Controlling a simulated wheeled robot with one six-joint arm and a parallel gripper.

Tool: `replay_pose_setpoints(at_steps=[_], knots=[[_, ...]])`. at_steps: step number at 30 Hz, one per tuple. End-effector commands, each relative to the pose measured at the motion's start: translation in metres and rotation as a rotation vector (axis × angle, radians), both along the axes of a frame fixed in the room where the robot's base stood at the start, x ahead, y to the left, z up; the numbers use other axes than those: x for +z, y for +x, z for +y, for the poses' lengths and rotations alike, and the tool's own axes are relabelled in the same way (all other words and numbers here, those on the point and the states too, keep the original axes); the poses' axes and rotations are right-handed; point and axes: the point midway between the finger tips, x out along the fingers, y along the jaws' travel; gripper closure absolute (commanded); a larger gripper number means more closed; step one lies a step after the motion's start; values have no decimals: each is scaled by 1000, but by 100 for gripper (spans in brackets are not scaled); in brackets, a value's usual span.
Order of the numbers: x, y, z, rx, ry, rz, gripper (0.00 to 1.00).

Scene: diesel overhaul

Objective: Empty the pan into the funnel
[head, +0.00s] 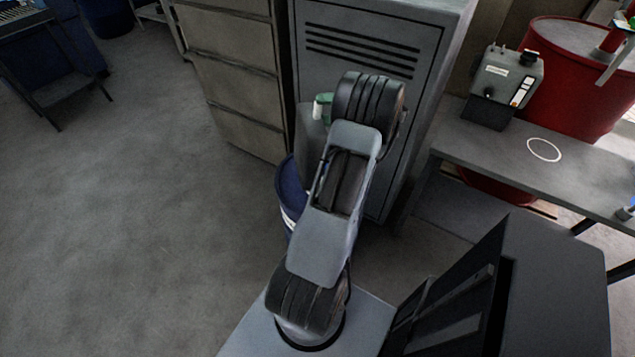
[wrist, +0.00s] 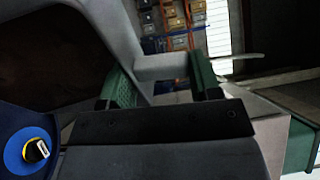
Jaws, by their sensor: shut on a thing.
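My gripper (wrist: 163,76), with green finger pads, is shut on the light grey handle of the pan in the wrist view. The pan (wrist: 121,27) fills the upper left there, with a grey rim and a dark brown inside; whether it holds liquid I cannot tell. In the head view my arm hides most of the gripper and pan; a green finger shows at its left. The blue drum (head: 289,187) stands below, partly behind my arm. In the wrist view a blue top with a yellow-ringed dark opening (wrist: 37,149), possibly the funnel, is at the lower left, apart from the gripper.
A grey locker (head: 358,22) and a drawer cabinet (head: 230,65) stand close behind my arm. At right, a grey bench (head: 480,143) carries a small grey device (head: 507,77), beside a large red container (head: 575,85). The floor at left is open.

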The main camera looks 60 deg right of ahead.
Motion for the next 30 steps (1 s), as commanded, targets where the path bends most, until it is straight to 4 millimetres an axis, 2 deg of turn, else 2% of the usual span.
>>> replay_pose_setpoints(at_steps=[30], knots=[[-1,-8,-6,0,34,-38,100]])
